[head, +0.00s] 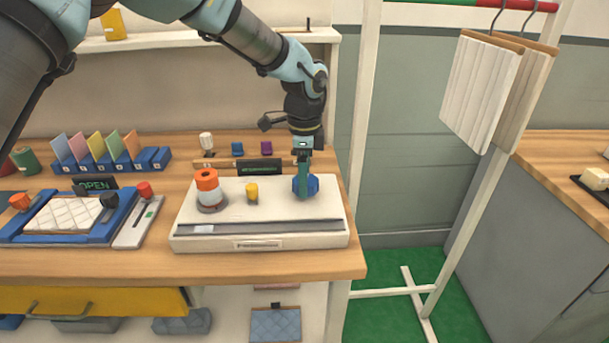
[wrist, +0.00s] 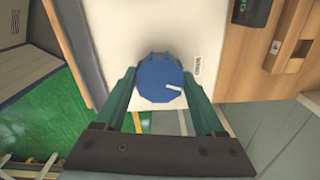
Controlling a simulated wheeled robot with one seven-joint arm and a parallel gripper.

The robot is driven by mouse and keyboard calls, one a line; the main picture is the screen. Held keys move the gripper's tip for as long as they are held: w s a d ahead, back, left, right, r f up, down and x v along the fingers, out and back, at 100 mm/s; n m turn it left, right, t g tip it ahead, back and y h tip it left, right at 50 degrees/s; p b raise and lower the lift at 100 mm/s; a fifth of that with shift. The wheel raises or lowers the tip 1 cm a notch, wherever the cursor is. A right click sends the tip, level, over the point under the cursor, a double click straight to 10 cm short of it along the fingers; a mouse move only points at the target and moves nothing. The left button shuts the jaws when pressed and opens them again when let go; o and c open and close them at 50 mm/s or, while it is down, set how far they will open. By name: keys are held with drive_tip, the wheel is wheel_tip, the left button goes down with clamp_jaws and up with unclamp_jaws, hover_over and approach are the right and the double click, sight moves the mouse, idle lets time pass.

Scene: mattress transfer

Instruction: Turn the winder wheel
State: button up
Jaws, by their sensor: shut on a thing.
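The winder wheel (head: 312,186) is a blue knob at the right end of a white machine (head: 185,228) on the wooden bench. In the wrist view the wheel (wrist: 160,80) is a blue disc with a white mark pointing right. My gripper (head: 303,180) comes down on it from above. In the wrist view, its two green fingers (wrist: 160,88) are on either side of the wheel and shut on it. The machine also carries an orange and white spool (head: 208,190), a yellow knob (head: 252,192) and a dark slot with a pale strip along its front.
A blue-framed quilted pad station (head: 70,238) with an OPEN sign is at the left. Coloured cards (head: 97,146) stand in a blue rack behind it. A clothes rack (head: 364,130) with hanging pale panels (head: 482,90) stands right of the bench. The bench's right edge is close to the machine.

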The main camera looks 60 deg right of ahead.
drive_tip(key=m+p, duration=0.1)
drive_tip(key=m, duration=0.2)
drive_tip(key=shift+m, duration=0.3)
drive_tip(key=shift+d+m+p, duration=0.1)
drive_tip(key=shift+m+p, duration=0.3)
drive_tip(key=shift+m, duration=1.5)
drive_tip(key=o, duration=1.4)
drive_tip(key=shift+c, duration=0.2)
wheel_tip(320, 180, up, 11)
drive_tip(key=b, duration=0.3)
drive_tip(key=shift+w+f, duration=0.1)
